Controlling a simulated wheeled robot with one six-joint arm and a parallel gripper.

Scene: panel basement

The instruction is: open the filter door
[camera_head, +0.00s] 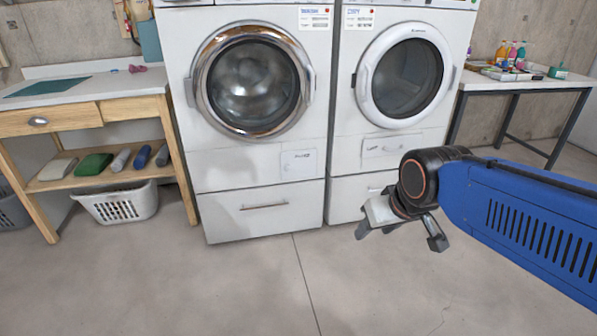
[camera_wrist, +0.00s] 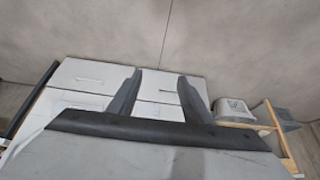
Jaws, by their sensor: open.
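Two white front-loading machines stand side by side, the left one (camera_head: 212,160) with a chrome-ringed door and the right one (camera_head: 345,120) with a white-ringed door. The left machine has a small labelled panel (camera_head: 299,163) at its lower right. The right machine has a similar small panel (camera_head: 391,147) below its round door. Both panels look closed; I cannot tell for sure which is the filter door. My gripper (camera_head: 404,234) is open and empty, in front of the right machine's lower part and apart from it. In the wrist view my gripper (camera_wrist: 160,84) shows two spread fingers with nothing between them.
Drawers with handles (camera_head: 264,206) sit under the machines. A wooden bench (camera_head: 130,110) with a laundry basket (camera_head: 118,203) stands left. A table (camera_head: 515,84) with bottles stands right. The concrete floor (camera_head: 230,290) in front is clear.

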